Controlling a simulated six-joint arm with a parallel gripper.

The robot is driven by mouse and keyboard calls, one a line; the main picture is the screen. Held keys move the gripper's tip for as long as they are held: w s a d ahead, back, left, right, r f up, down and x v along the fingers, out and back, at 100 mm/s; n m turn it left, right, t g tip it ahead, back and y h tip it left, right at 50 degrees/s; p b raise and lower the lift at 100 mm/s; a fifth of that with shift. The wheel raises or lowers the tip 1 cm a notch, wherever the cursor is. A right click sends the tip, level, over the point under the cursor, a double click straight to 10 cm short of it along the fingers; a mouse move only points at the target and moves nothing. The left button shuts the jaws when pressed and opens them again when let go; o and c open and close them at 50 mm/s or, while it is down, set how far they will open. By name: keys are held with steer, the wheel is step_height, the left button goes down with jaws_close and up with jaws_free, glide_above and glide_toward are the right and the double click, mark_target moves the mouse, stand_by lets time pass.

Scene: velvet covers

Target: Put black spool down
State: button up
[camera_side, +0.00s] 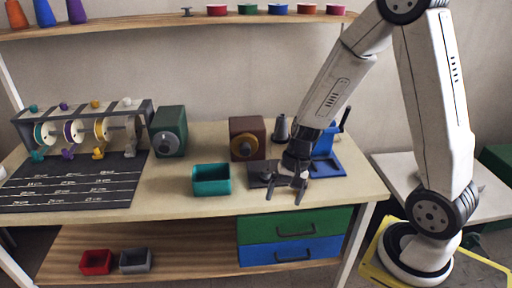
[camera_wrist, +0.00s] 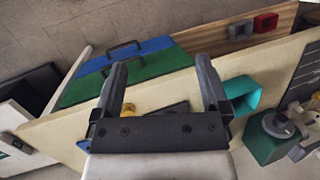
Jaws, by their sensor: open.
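My gripper (camera_side: 285,197) is open above the front right part of the workbench, fingers pointing down. In the wrist view its two fingers (camera_wrist: 160,70) are spread with no held object visible between them. A small dark spool-shaped piece (camera_side: 186,12) stands at the left of the row on the wall shelf. A dark cone-shaped piece (camera_side: 281,129) stands on the bench behind my gripper. A dark plate (camera_side: 256,180) lies beside the gripper, with a dark round form on it partly hidden by the fingers. I cannot tell which dark piece is the black spool.
A teal open box (camera_side: 211,180) stands left of my gripper. A brown box with a round dial (camera_side: 245,138) and a green one (camera_side: 170,131) stand behind. A blue fixture (camera_side: 326,165) is on the right. A rack with reels (camera_side: 85,130) is at the left.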

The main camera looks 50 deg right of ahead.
step_height(320, 180, up, 5)
steer(key=s+a+n+t+h, duration=0.2)
steer(key=n+h, duration=0.2)
steer(key=n, duration=0.6)
steer(key=shift+s, duration=0.35)
steer(key=shift+o, duration=0.3)
steer(key=shift+a, duration=0.1)
steer(key=shift+w, duration=0.1)
